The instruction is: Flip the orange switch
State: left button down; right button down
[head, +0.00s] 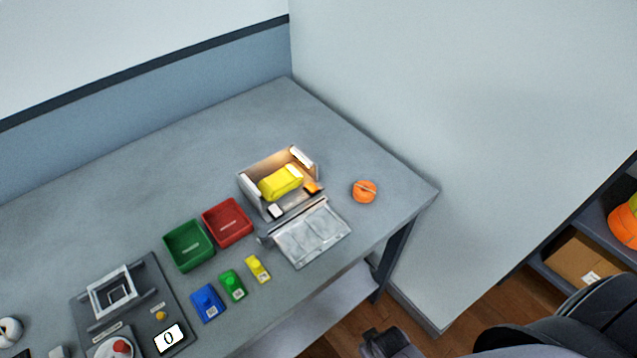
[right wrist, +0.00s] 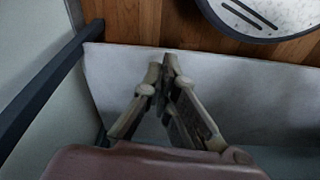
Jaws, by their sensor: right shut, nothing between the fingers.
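A small orange piece (head: 312,187), which may be the switch, sits at the right front corner of an open, lit box (head: 265,204) on the table. Its position, on or off, is too small to tell. A yellow block (head: 280,182) lies inside the box, and a small white piece (head: 275,210) is at its front left. A clear lid (head: 312,235) lies folded down in front. My right gripper (right wrist: 166,64) is shut and empty in the right wrist view, away from the box. My left gripper is not in view.
A round orange object (head: 364,190) lies right of the box. Red (head: 228,222) and green (head: 190,245) trays stand to its left, with small blue, green and yellow blocks in front. A dark panel (head: 150,285) holds a frame and a "0" display. The table's back is clear.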

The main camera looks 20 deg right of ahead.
jog(key=w+r+t+b, duration=0.1)
jog(key=w+r, duration=0.1)
jog(key=r, duration=1.2)
jog(key=w+r+t, duration=0.1)
jog(key=w+r, duration=0.1)
jog(key=r, duration=1.1)
jog(key=w+r+t, duration=0.1)
jog(key=w, duration=0.2)
jog(key=w+r+t+y, duration=0.1)
jog(key=w, duration=0.3)
jog(key=w+r+n+t, duration=0.1)
jog(key=w, duration=0.3)
jog(key=shift+a+r+t+y, duration=0.2)
jog(key=shift+r+t+y, duration=0.2)
jog(key=w+r+t+y, duration=0.3)
jog(key=w+r+t, duration=0.1)
jog(key=w+r, duration=0.6)
jog(key=p, duration=0.1)
send_over(312, 188)
jog(key=s+d, duration=0.1)
jog(key=s, duration=0.1)
jog(key=shift+n+t, duration=0.3)
jog(key=shift+n, duration=0.1)
jog(key=f, duration=0.4)
jog(key=shift+w+d+f, duration=0.1)
jog(key=shift+w+f, duration=0.1)
notch_tip(312, 188, down, 3)
jog(key=shift+f+p, duration=0.15)
jog(key=shift+p, duration=0.15)
jog(key=shift+f, duration=0.5)
